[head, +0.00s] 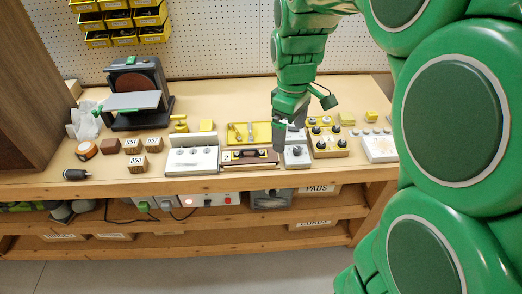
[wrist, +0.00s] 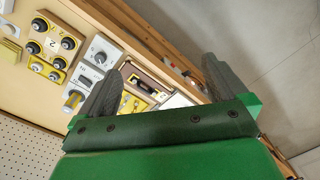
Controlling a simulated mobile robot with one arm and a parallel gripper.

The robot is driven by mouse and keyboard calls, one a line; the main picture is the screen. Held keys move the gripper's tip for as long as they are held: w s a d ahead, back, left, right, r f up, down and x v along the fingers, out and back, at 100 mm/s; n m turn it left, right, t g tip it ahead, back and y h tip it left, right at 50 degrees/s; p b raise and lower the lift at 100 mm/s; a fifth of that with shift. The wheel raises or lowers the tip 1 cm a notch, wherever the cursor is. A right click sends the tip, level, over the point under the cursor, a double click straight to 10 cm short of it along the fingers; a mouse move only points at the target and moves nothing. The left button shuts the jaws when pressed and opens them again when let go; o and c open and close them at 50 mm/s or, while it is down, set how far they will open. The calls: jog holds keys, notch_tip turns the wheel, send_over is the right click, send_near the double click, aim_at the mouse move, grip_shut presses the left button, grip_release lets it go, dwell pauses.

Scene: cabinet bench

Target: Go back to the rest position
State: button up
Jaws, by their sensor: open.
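My green gripper (head: 289,135) hangs fingers-down over the bench (head: 212,177), close to a grey box with a dark knob (head: 296,158). In the wrist view its two dark fingers (wrist: 160,88) are spread wide, with nothing held between them. A brown box with a dark handle (head: 249,158) lies just left of the gripper in the head view. In the wrist view, this box (wrist: 148,80) shows between the fingers. I cannot tell whether the fingertips touch anything.
A black sander (head: 136,93) stands at the left, near several wooden blocks (head: 132,146). A pegboard (head: 220,40) is behind; shelves are below.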

jog(key=w+a+f+n, duration=0.3)
jog(key=w+n, duration=0.1)
jog(key=w, duration=0.5)
jog(key=w+a+f+n, duration=0.2)
jog(key=w+f+n, duration=0.15)
jog(key=w, duration=0.45)
jog(key=shift+t, duration=0.4)
jog(key=f, duration=0.9)
jog(key=shift+w+a+f, duration=0.2)
jog(key=shift+f, duration=0.2)
notch_tip(320, 180, up, 10)
jog(key=s+d+r+m, duration=0.3)
jog(key=s+m, duration=0.1)
jog(key=s, duration=0.5)
jog(key=s+d+r+m, duration=0.3)
jog(key=s+r+m, duration=0.1)
jog(key=s, duration=0.6)
jog(key=s+d+m+g, duration=0.1)
jog(key=s+m, duration=0.4)
jog(key=s, duration=0.7)
jog(key=s+d+f+m, duration=0.1)
jog(key=s+m, duration=0.4)
jog(key=s, duration=0.6)
jog(key=shift+s+d+f+g, duration=0.3)
jog(key=shift+s+d+g, duration=0.1)
jog(key=shift+d, duration=0.35)
jog(key=shift+c, duration=0.2)
